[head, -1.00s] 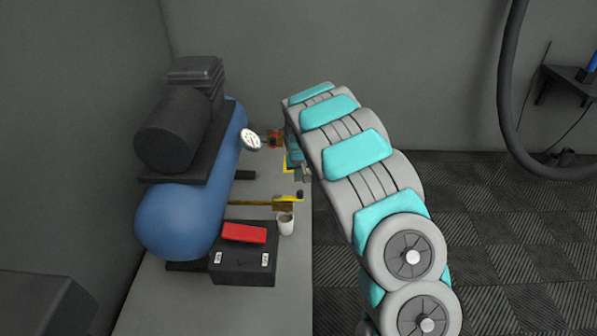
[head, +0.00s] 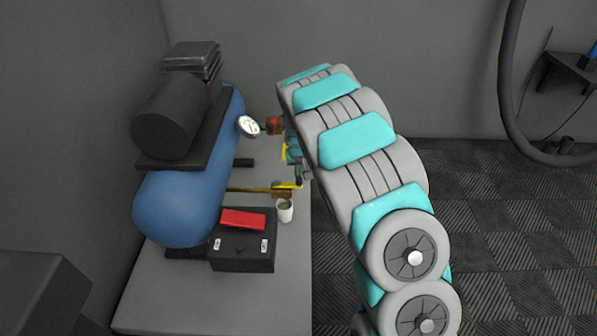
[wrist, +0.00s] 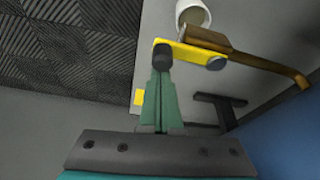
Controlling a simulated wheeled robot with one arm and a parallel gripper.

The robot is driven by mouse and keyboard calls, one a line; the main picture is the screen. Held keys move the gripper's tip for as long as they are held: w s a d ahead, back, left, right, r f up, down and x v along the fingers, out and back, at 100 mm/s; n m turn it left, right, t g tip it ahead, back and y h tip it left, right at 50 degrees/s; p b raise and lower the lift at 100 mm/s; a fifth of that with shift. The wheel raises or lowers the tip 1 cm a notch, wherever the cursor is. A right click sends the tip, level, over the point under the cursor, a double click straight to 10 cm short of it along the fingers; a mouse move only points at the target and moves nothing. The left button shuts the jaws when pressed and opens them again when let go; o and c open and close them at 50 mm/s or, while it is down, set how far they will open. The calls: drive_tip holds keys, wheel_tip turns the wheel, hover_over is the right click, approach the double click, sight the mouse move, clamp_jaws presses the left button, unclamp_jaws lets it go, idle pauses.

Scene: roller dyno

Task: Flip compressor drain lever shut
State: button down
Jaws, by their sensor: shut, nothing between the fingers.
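The yellow drain lever (wrist: 190,52) sits on a brass drain pipe (wrist: 262,64) in the wrist view. A black knob (wrist: 162,56) is at its free end, and a round bolt shows at its other end. In the head view the lever (head: 288,186) is small at the pipe's right end. My gripper (wrist: 161,80) is shut and empty, with its green fingertips right at the knob. I cannot tell if they touch. In the head view my gripper (head: 297,173) is partly hidden by my arm, just beyond the lever. The blue compressor tank (head: 180,208) is to the left.
A white cup (head: 285,211) stands close to the pipe's end. A black box (head: 243,258) with a red piece (head: 243,219) on top is in front of it. A round gauge (head: 249,126) and a red fitting (head: 273,125) stick out behind. The bench's front area is clear.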

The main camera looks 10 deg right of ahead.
drive_tip(key=shift+s+m+p, duration=0.35)
drive_tip(key=shift+m+p, duration=0.2)
drive_tip(key=shift+m, duration=0.05)
drive_tip(key=shift+s+a+r+m+h+p, duration=0.15)
drive_tip(key=shift+s+m+h+p, duration=0.45)
drive_tip(key=shift+m, duration=0.4)
drive_tip(key=s+a+m+g+h+b, duration=0.1)
drive_tip(key=s+a+m+b, duration=0.1)
drive_tip(key=s+a+m, duration=0.3)
drive_tip(key=shift+s+a+m+b, duration=0.35)
drive_tip(key=shift+a+m, duration=0.25)
drive_tip(key=shift+a, duration=0.2)
drive_tip(key=shift+a, duration=0.2)
idle(0.3)
drive_tip(key=shift+d, duration=0.15)
wheel_tip(320, 180, up, 9)
drive_tip(key=p, duration=0.1)
drive_tip(key=shift+d, duration=0.35)
